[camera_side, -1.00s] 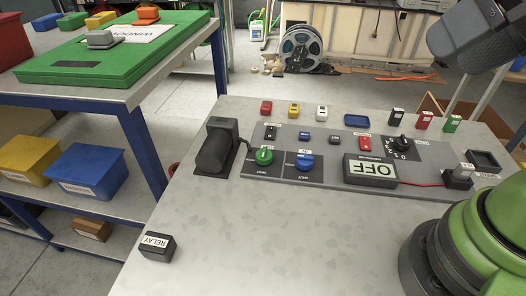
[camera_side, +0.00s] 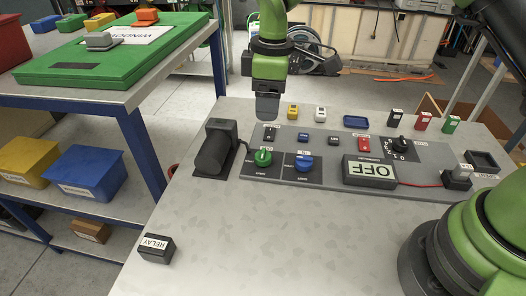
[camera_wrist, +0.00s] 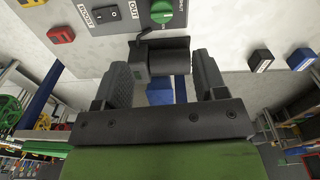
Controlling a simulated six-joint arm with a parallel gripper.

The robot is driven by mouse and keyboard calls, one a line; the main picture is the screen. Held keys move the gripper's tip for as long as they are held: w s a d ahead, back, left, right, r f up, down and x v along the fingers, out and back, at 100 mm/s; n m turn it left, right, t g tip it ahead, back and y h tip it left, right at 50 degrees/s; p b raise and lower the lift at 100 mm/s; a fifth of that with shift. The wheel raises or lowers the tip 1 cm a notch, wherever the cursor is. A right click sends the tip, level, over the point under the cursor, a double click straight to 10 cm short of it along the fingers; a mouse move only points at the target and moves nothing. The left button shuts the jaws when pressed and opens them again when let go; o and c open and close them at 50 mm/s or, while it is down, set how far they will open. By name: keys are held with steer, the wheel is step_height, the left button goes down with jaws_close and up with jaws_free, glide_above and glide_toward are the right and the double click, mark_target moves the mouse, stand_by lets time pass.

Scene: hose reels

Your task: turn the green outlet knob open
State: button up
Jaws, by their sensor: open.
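The green knob (camera_side: 263,157) sits on a dark plate on the grey panel, left of the blue knob (camera_side: 304,163). In the wrist view the green knob (camera_wrist: 162,12) shows at the top edge, beyond my fingers. My gripper (camera_side: 267,108) hangs above the back edge of the table, behind the green knob and apart from it. In the wrist view my gripper (camera_wrist: 165,78) is open with nothing between its fingers that it touches. The dark motor-like cylinder (camera_wrist: 168,60) shows past the fingers. The lower fingers partly merge with the background in the side view.
A dark motor (camera_side: 214,150) stands close left of the green knob. An OFF display box (camera_side: 369,171) and a black rotary selector (camera_side: 400,145) are to the right. Several small coloured blocks line the back. A RELAY box (camera_side: 156,248) lies front left; the front table is clear.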

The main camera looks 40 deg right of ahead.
steer(key=n, duration=0.1)
glide_above(263, 153)
steer(key=shift+g, duration=0.3)
step_height(263, 153, down, 4)
steer(key=shift+f, duration=0.1)
step_height(263, 153, down, 10)
steer(key=shift+r, duration=0.25)
steer(key=c, duration=0.9)
